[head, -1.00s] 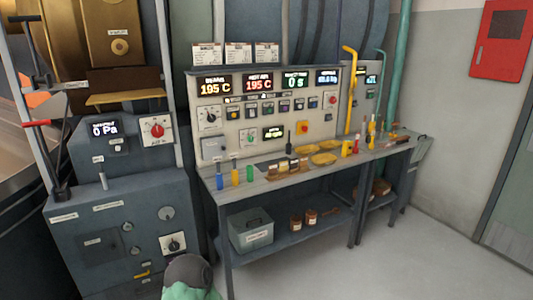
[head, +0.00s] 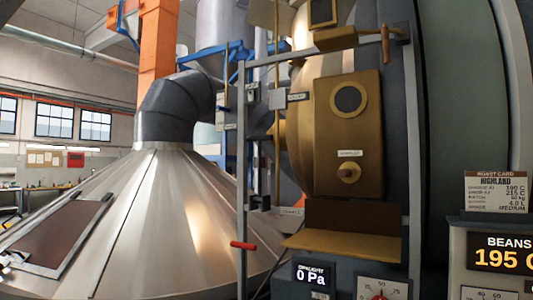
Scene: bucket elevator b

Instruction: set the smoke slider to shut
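No label that I can read says smoke, so I cannot tell for sure which part is the smoke slider. A small grey plate (head: 277,98) with a pale label (head: 298,97) stands beside the upright frame, left of the brass roaster front (head: 347,130). A lever with a red grip (head: 243,245) sticks out lower on the left. Its small labels are too blurred to read. Neither of my grippers is in view.
A big metal cone hood (head: 165,215) with a dark elbow duct (head: 175,108) fills the left. A draught display (head: 312,275) reads 0 Pa below a tan shelf (head: 345,242). A beans display (head: 500,252) reads 195 at the lower right.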

